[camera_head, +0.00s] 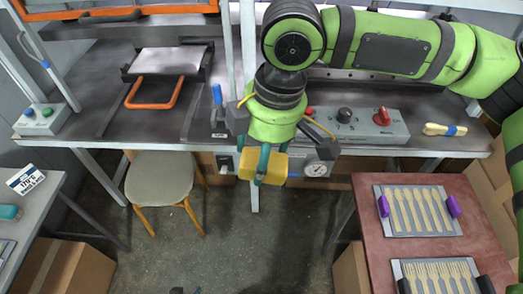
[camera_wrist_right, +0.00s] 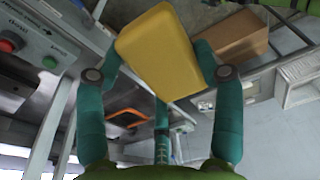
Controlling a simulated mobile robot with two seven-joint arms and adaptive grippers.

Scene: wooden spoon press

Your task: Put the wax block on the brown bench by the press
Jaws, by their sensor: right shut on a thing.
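The yellow wax block (camera_head: 277,169) is in my right gripper (camera_head: 263,162), held in the air in front of the long bench's front edge. In the right wrist view the block (camera_wrist_right: 158,50) sits between the teal fingers, tilted. The long dark, brownish bench (camera_head: 135,127) runs across the back. The press (camera_head: 168,62), with a pale plate and an orange handle (camera_head: 154,105), stands on its left part. A reddish-brown table (camera_head: 390,255) stands at the front right. My left gripper is not in view.
Trays of wooden spoons (camera_head: 418,232) and forks cover much of the reddish-brown table. A control panel (camera_head: 385,128) and a brush (camera_head: 444,130) are on the bench's right part. A stool (camera_head: 160,177) stands below. Bare bench shows around the press.

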